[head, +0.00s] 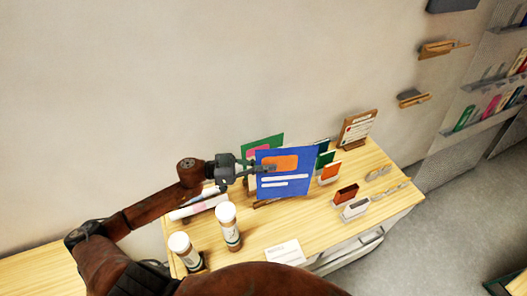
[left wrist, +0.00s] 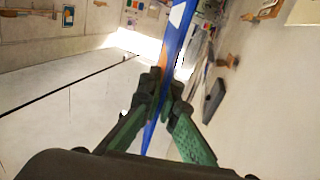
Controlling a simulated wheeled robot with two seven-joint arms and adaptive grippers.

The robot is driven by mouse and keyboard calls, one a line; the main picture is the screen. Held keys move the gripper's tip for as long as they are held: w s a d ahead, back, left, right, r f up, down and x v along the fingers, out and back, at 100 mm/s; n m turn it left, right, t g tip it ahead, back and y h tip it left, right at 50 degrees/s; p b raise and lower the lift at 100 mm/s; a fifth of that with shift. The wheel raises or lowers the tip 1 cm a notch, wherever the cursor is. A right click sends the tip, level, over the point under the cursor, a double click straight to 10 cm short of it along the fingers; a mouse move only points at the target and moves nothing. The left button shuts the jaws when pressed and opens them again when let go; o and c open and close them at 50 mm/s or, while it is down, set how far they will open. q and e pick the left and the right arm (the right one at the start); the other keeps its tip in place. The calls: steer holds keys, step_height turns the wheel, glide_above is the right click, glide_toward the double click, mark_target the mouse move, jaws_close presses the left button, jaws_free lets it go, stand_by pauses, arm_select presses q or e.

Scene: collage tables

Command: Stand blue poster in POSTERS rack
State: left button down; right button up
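The blue poster (head: 288,182), with an orange block and white lines, is upright above the wooden table. My left gripper (head: 254,170) is shut on its left edge. In the left wrist view the same blue poster (left wrist: 178,35) shows edge-on between the fingers of my left gripper (left wrist: 161,100). A green poster (head: 262,142) with a pink patch stands just behind the blue one. Brown wood shows under the blue poster's lower edge and may be part of the rack, which is mostly hidden. I cannot tell whether the blue poster touches it. My right gripper is not in view.
Two white-capped jars (head: 228,227) stand at the table's (head: 330,225) front left, beside rolled tubes (head: 197,207). Small card holders (head: 345,194) and a wooden sign stand (head: 357,129) are to the right. A white card (head: 285,252) lies in front. Wall shelves (head: 480,125) are at far right.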

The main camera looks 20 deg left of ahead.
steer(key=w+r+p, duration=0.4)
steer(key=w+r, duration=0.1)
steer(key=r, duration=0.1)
arm_select(q)
steer(key=w+a+f+n+t+y+b, duration=0.1)
steer(key=w+a+f+t+b, duration=0.1)
steer(key=f, duration=0.5)
steer(key=w+a+f+n+t+y+b, duration=0.2)
steer(key=w+a+f+b, duration=0.1)
steer(key=f+b, duration=0.3)
step_height(320, 180, down, 2)
steer(key=shift+w+f+y+b, duration=0.15)
steer(key=shift+w+y+b, duration=0.15)
steer(key=shift+w, duration=0.45)
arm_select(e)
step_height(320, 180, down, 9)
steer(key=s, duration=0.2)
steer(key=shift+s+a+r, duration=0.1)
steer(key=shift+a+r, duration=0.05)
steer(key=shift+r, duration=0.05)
arm_select(q)
steer(key=shift+d+p, duration=0.1)
steer(key=shift+p, duration=0.25)
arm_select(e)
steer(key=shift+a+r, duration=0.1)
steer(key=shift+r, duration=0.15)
